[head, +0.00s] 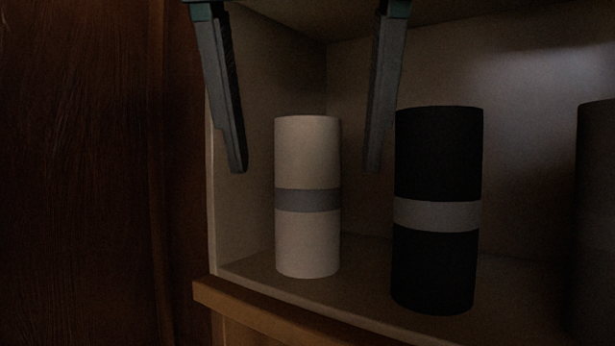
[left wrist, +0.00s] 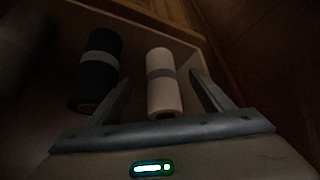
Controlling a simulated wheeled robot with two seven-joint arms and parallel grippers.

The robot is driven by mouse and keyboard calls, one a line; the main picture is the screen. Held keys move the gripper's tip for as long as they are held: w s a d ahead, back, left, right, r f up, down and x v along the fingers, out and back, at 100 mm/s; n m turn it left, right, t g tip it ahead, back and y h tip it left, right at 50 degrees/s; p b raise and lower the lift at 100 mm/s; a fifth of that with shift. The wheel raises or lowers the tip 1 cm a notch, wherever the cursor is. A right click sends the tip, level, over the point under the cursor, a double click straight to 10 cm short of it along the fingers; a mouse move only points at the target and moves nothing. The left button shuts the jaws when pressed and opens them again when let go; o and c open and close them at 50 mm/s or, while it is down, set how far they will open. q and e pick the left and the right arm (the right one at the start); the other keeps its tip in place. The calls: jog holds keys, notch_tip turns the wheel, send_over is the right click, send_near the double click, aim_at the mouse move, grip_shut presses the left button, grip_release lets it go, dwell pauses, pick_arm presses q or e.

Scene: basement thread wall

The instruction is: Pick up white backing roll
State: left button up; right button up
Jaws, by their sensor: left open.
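The white backing roll (head: 307,240) stands upright on the shelf near the left wall of the cubby, with a grey band around its middle. My left gripper (head: 305,170) is open, its two fingers pointing down on either side of the roll in the head view, with nothing between them held. In the left wrist view the white roll (left wrist: 161,92) lies in line with the gap between the open fingers (left wrist: 160,85). I cannot tell how far the fingers are from its sides. My right gripper is in neither view.
A black roll (head: 437,160) with a grey band stands close on the right, near the right finger. A dark roll (head: 596,220) is partly cut off at the right edge. The cubby's left wall (head: 214,190) and wooden front edge (head: 280,320) are near the white roll.

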aim_at(307, 163)
pick_arm(q)
jog(key=shift+w, duration=0.95)
jog(key=shift+w+p, duration=0.2)
jog(key=shift+p, duration=0.2)
jog(key=w+p, duration=0.1)
jog(key=w, duration=0.1)
jog(key=shift+w+d, duration=0.1)
jog(key=shift+w, duration=0.3)
jog(key=shift+p+x, duration=0.4)
jog(key=shift+x, duration=0.75)
jog(key=shift+w+f, duration=0.1)
jog(key=shift+f, duration=0.25)
